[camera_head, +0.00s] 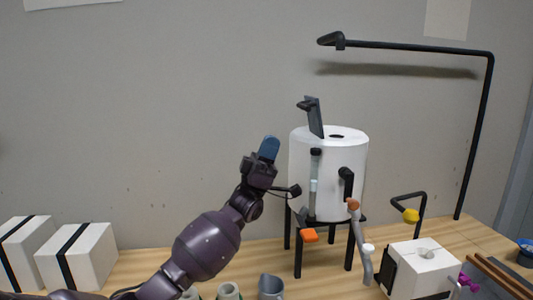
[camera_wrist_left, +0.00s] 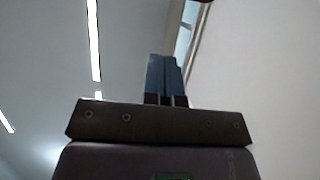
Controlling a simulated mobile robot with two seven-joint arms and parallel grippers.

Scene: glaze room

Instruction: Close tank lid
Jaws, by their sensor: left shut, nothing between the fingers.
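The white cylindrical tank (camera_head: 328,172) stands on a dark legged stand on the wooden counter, right of centre in the head view. Its dark lid (camera_head: 315,118) is open, standing nearly upright at the tank's top, leaning slightly left. A dark round opening (camera_head: 337,136) shows in the white top. My left gripper (camera_head: 269,148) is shut and empty, its blue fingers pointing up. It appears left of the tank and lower than the lid in the picture, apart from the lid. In the left wrist view the blue fingers (camera_wrist_left: 165,80) are together, against ceiling and wall.
A black overhead pipe (camera_head: 420,46) arches above and right of the tank. A white box-shaped device (camera_head: 423,270) stands at the right front. White boxes with black bands (camera_head: 77,254) sit at far left. Space above the gripper looks clear.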

